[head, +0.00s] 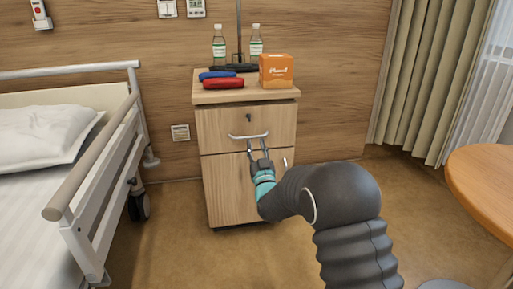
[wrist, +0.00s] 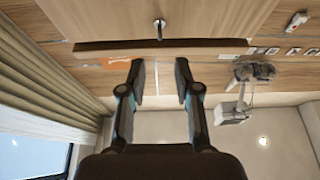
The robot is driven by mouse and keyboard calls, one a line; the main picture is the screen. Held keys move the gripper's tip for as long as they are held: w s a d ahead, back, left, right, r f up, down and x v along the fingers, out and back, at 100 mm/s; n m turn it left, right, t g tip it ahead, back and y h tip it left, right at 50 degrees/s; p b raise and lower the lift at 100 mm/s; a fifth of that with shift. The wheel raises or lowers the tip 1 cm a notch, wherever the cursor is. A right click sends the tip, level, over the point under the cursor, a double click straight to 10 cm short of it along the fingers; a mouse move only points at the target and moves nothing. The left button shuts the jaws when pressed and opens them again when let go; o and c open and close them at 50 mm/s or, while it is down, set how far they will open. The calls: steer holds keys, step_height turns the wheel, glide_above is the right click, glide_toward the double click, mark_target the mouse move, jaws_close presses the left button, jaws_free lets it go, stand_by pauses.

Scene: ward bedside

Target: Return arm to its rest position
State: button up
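My gripper (head: 257,147) is in front of the bedside cabinet (head: 230,185), with its fingertips just below the drawer handle (head: 240,137) in the head view. I cannot tell whether the fingertips touch the handle. In the wrist view my gripper (wrist: 160,70) has its two fingers well apart, with nothing held between them. The wrist view looks upside down, up along the cabinet front, with a small metal lock (wrist: 160,24) near the top. My dark arm reaches in from the lower right of the head view. The drawer looks shut.
On the cabinet stand two bottles (head: 219,47), an orange box (head: 276,72), a red case (head: 224,84) and a blue case (head: 217,75). A railed bed (head: 100,190) is at left. A round table (head: 485,185) is at right. Floor between is clear.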

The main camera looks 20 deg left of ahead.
steer(key=shift+f, duration=0.1)
stand_by(0.3)
step_height(320, 180, down, 15)
steer(key=s+g+h, duration=0.2)
steer(key=g+h, duration=0.2)
steer(key=g, duration=0.3)
steer(key=s+d+f+g+h+p, duration=0.1)
steer(key=s+d+f+g+h, duration=0.2)
steer(key=s+d, duration=0.45)
steer(key=s+d+r+m+g+h+p, duration=0.1)
steer(key=s+d+r+g+p, duration=0.1)
steer(key=s+d+r, duration=0.5)
steer(key=s+d+r+m+g+h+p, duration=0.15)
steer(key=s+d+r, duration=0.25)
steer(key=s+d, duration=0.55)
steer(key=s+d+r+m+g+h+p, duration=0.1)
steer(key=s+d+r+g+h+p, duration=0.15)
steer(key=s+d+r, duration=0.6)
steer(key=s+d+r+m+t+p, duration=0.2)
steer(key=s+d+r+m+p, duration=0.1)
steer(key=s+d+r, duration=0.4)
steer(key=d+r, duration=0.2)
steer(key=d, duration=0.2)
steer(key=shift+s+d+r+t+p, duration=0.15)
steer(key=shift+s+d+t+p, duration=0.1)
steer(key=shift+t+p, duration=0.1)
